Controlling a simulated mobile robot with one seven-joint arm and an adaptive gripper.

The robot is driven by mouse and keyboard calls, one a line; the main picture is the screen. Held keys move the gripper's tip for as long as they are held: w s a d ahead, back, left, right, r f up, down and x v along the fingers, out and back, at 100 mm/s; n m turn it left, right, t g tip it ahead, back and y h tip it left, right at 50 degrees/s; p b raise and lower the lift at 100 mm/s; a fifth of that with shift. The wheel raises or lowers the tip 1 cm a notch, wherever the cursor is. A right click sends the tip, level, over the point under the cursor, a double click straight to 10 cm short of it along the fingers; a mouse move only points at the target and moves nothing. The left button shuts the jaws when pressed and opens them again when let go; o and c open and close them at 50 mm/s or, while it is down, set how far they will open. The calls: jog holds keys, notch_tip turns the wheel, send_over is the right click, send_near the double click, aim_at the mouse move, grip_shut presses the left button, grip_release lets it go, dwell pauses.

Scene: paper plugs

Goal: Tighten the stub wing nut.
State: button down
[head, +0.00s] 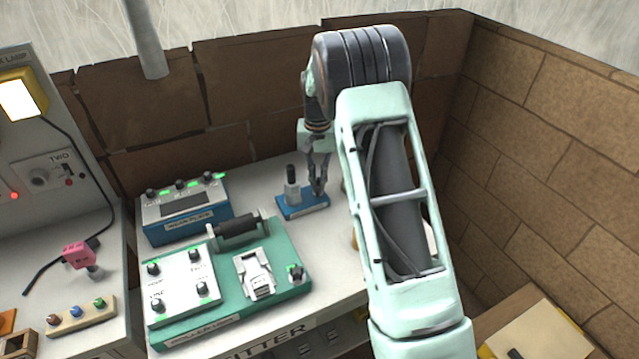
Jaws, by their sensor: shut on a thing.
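A small blue base (289,210) stands on the white bench top and carries an upright grey post with a black top (292,188). My gripper (319,190) reaches down just right of this post, over the right part of the blue base. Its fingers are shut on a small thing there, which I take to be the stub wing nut. The fingers hide it, so its shape and angle cannot be made out.
A blue box with knobs (185,212) stands left of the blue base. A teal board (283,247) with a white knob panel, a black roller and a small green-topped knob lies in front. My forearm covers the bench's right part. Brown walls close the back and right.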

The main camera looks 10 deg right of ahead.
aim_at(318, 184)
jog(key=m+p, duration=0.1)
jog(key=m, duration=0.5)
jog(key=m+p, duration=0.1)
jog(key=m, duration=0.5)
jog(key=c, duration=2.2)
grip_release()
jog(key=shift+o, duration=0.2)
jog(key=shift+r+p, duration=1.3)
jog(key=shift+r, duration=0.75)
jog(key=shift+f, duration=0.15)
